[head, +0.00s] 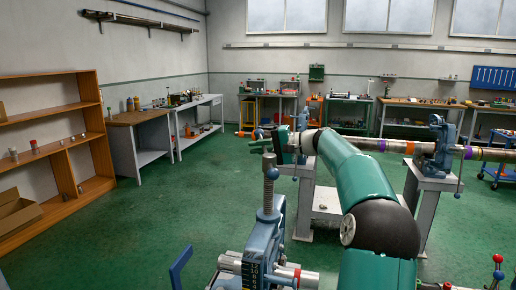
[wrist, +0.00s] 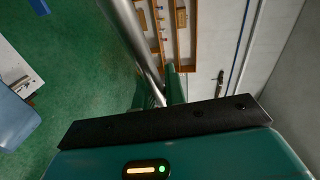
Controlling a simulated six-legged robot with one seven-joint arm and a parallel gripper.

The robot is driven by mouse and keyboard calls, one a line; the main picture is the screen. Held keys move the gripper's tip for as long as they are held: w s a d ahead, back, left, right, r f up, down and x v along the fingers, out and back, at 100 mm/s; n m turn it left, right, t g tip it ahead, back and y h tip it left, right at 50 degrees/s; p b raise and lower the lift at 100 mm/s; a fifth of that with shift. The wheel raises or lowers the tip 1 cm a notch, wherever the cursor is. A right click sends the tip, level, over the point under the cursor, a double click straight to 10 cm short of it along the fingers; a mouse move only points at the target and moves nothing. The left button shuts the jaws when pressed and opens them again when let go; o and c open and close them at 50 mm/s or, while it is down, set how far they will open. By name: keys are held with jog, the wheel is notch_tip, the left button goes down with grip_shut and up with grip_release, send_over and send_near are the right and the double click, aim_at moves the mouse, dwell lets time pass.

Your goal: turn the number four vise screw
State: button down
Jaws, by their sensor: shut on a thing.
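A blue pipe vise (head: 271,230) stands in the front middle of the head view, with an upright grey screw (head: 268,190) and a scale on its body. My teal arm reaches from the lower right to above this screw. My gripper (head: 266,142) is at the screw's top end, small and partly hidden by my wrist. In the wrist view a grey metal bar (wrist: 138,40) runs down to my gripper (wrist: 166,97), beside a green finger. My gripper is shut on this bar, which looks like the screw's handle. The grip itself is mostly hidden. No vise number is readable.
Another blue vise (head: 437,150) on a grey stand holds a long banded pipe (head: 395,147) at the right. Pipe ends (head: 290,274) stick out at the front vise. A wooden shelf (head: 52,140) and benches line the walls. The green floor at left is clear.

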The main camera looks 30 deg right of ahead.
jog(key=s+d+m+t+h, duration=0.3)
jog(key=s+d+m+h, duration=0.1)
jog(key=d+m+h, duration=0.1)
jog(key=shift+d+m+h, duration=0.4)
jog(key=shift+m+h, duration=0.1)
jog(key=shift+h, duration=0.6)
jog(key=shift+r, duration=0.15)
jog(key=c, duration=1.5)
grip_release()
jog(key=shift+s+d, duration=0.1)
jog(key=shift+s, duration=0.05)
jog(key=shift+o, duration=0.2)
